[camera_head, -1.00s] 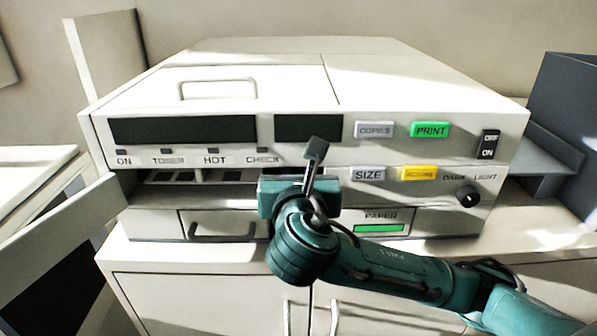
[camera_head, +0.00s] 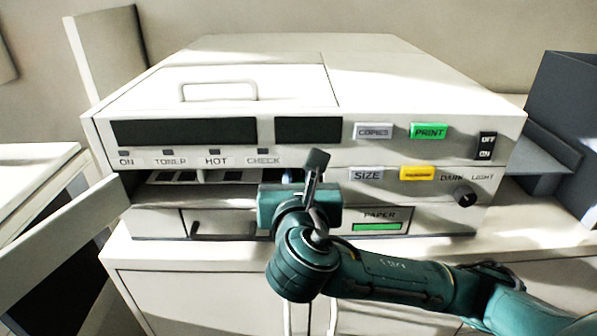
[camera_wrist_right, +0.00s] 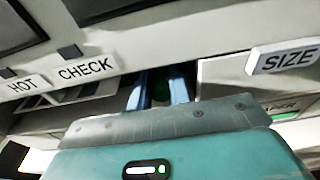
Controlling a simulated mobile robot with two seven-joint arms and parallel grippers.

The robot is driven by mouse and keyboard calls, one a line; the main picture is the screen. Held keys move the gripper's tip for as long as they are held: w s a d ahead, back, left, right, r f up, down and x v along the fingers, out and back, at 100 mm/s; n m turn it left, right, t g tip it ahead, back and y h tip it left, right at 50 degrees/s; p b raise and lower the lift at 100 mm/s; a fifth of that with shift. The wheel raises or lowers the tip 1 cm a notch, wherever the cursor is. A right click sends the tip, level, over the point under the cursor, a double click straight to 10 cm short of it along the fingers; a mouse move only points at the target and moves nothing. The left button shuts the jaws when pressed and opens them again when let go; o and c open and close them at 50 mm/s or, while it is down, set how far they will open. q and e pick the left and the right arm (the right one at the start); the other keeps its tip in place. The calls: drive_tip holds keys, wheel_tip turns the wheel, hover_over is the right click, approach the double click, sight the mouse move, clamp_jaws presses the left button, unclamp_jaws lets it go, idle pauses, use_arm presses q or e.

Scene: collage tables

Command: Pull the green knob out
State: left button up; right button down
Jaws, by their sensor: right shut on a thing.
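The green knob (camera_wrist_right: 160,80) shows as a small dark green patch between my right gripper's two bluish fingers in the right wrist view, inside the shadowed opening of the copier. My right gripper (camera_wrist_right: 160,88) is shut on it. In the head view, my right gripper (camera_head: 292,180) reaches into the opening below the dark display, with its teal body in front. That body hides the knob there. How far the knob stands out cannot be told. My left gripper is not in view.
The white copier (camera_head: 420,95) stands on a white cabinet (camera_head: 180,285). An open panel (camera_head: 65,225) sticks out at the left. The SIZE button (camera_head: 366,175) and paper drawer (camera_head: 385,222) are close to the gripper's right. A dark grey unit (camera_head: 570,125) stands at the right.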

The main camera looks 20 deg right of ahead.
drive_tip(key=shift+s+a+p, duration=0.2)
drive_tip(key=shift+s+p, duration=0.2)
drive_tip(key=shift+s, duration=0.3)
drive_tip(key=c, duration=1.2)
unclamp_jaws()
drive_tip(key=shift+c, duration=0.2)
